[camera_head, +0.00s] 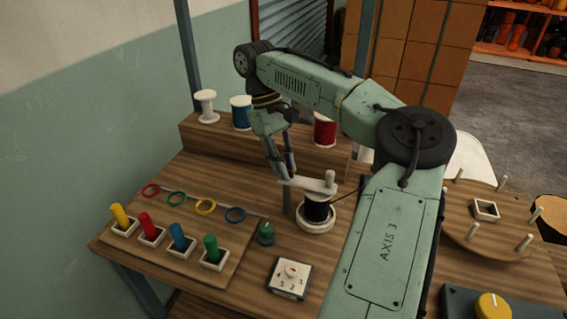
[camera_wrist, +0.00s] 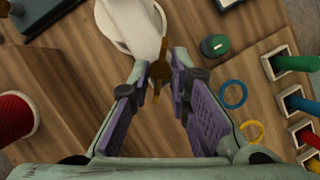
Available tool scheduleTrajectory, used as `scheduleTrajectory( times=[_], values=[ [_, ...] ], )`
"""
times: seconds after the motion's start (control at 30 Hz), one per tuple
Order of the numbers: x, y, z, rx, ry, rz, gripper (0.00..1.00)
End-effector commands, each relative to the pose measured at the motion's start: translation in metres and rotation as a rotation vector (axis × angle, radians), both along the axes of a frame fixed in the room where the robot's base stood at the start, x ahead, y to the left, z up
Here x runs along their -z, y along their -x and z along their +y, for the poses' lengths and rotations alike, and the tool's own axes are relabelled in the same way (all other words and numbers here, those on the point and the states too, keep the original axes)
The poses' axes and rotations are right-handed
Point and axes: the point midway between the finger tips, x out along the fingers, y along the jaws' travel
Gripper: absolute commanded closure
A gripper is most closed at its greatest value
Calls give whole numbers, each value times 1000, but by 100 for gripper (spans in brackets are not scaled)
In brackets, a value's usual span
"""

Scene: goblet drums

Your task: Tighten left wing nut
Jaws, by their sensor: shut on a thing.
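A brass-coloured wing nut (camera_wrist: 157,76) shows in the wrist view at the near end of a white bar (camera_wrist: 150,25). My gripper (camera_wrist: 158,72) has its purple-padded fingers on either side of the wing nut and is shut on it. In the head view my gripper (camera_head: 284,177) points down at the left end of the white bar (camera_head: 305,184). The bar lies over a black spool (camera_head: 316,208) on a white round base (camera_head: 317,224). The wing nut is too small and too covered by the fingers to make out in the head view.
A raised wooden step behind holds white (camera_head: 206,107), blue (camera_head: 240,113) and red (camera_head: 324,132) spools. In front are a green knob (camera_head: 266,233), a dial box (camera_head: 289,278) and coloured cylinders in square holders. A pegged round board (camera_head: 487,236) is at right.

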Motion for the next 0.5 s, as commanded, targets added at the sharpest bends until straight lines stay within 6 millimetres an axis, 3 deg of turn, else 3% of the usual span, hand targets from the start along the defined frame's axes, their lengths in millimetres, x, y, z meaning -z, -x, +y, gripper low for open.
scheduleTrajectory(
  times=[0.5],
  values=[
    [1, -2, -4, 492, -2, 4, 100]
  ],
)
